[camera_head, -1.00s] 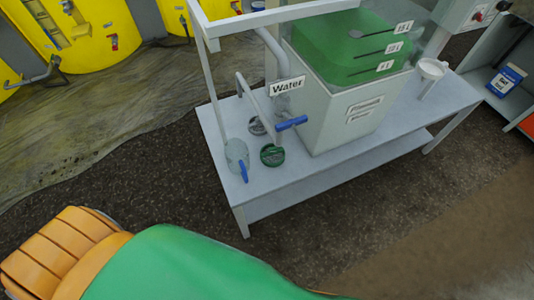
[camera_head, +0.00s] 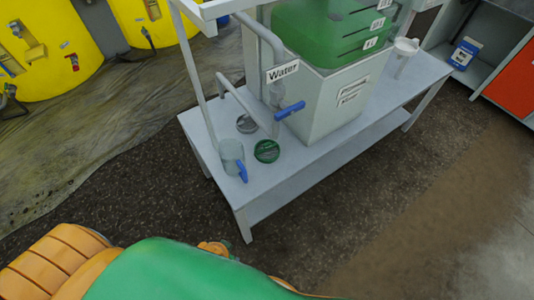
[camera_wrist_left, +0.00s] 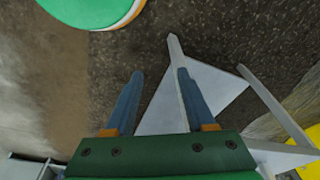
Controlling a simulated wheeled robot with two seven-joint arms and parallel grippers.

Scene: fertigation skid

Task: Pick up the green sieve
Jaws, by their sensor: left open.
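The green sieve (camera_head: 267,151) is a small round piece with a green rim, lying on the grey bench top (camera_head: 300,170) near its front left part. In the head view no gripper shows, only green and orange parts of my own body along the bottom edge. In the left wrist view my left gripper (camera_wrist_left: 155,82) is open, with two blue fingers apart and nothing between them. Beyond the fingers are the dark floor and a pale bench part. The sieve does not show in the wrist view. My right gripper is in neither view.
A grey round sieve-like piece (camera_head: 247,123) and a clear jug with a blue handle (camera_head: 232,157) stand close to the green sieve. A water pipe with a blue valve handle (camera_head: 290,111) and a white-and-green tank (camera_head: 340,105) stand behind it. A white cup (camera_head: 404,55) is at the right.

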